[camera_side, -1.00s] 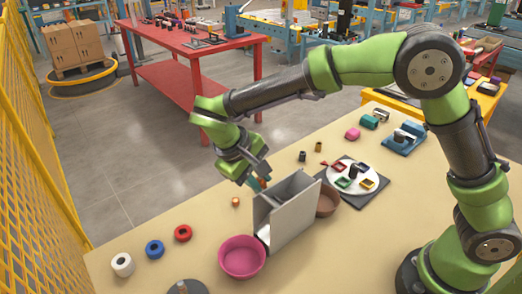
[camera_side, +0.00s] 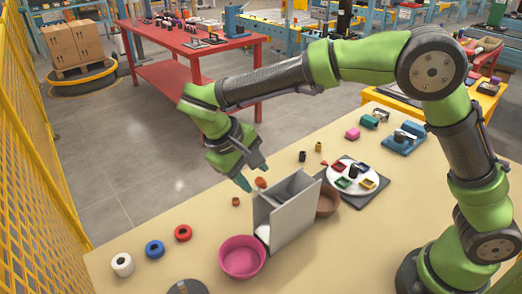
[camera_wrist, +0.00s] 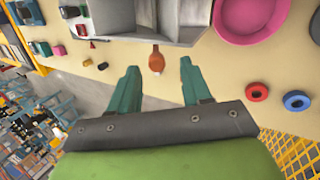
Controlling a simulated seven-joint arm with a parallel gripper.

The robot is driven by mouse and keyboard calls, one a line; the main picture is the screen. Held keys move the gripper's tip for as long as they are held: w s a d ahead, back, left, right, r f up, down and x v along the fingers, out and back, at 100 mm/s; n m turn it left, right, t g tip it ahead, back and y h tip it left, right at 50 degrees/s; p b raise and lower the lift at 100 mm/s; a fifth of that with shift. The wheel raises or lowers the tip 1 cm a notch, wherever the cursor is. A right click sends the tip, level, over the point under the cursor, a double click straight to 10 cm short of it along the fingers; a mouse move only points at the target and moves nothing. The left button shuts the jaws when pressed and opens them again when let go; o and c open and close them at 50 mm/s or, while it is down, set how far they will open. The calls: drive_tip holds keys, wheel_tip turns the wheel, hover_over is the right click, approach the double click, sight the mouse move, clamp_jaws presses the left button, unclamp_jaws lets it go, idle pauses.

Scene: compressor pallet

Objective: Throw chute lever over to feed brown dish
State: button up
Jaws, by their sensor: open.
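The grey chute box (camera_side: 290,215) stands upright on the table, with an open divided top. Its lever has an orange-brown knob (camera_side: 261,183) at the chute's back left edge; the knob also shows in the wrist view (camera_wrist: 156,60). The brown dish (camera_side: 328,203) is partly hidden behind the chute's right side. The pink dish (camera_side: 242,259) is at the chute's front left. My gripper (camera_side: 254,175) is open and empty, its teal fingers pointing down at the knob. In the wrist view the knob lies between and slightly beyond the fingertips (camera_wrist: 159,72), with gaps on both sides.
A small orange-brown piece (camera_side: 236,201) lies left of the chute. Red (camera_side: 183,233), blue (camera_side: 154,249) and white (camera_side: 122,265) rings lie at the left. A white plate (camera_side: 343,182) with coloured parts is at the right.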

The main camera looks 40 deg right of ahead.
drive_tip(key=s+v, duration=0.1)
drive_tip(key=v, duration=1.2)
drive_tip(key=shift+w+a+r, duration=0.25)
drive_tip(key=shift+w+r, duration=0.05)
drive_tip(key=shift+w, duration=0.2)
drive_tip(key=s+d+f+n+t+y, duration=0.1)
drive_tip(key=d+f+y, duration=0.2)
drive_tip(key=d, duration=0.5)
drive_tip(key=s+d+m+t+y, duration=0.4)
drive_tip(key=s+d+m+t, duration=0.2)
drive_tip(key=s+d, duration=0.6)
drive_tip(key=s+t, duration=0.1)
drive_tip(key=s, duration=0.2)
drive_tip(key=shift+d+f+m, duration=0.3)
drive_tip(key=shift+d+f, duration=0.05)
drive_tip(key=shift+d, duration=0.05)
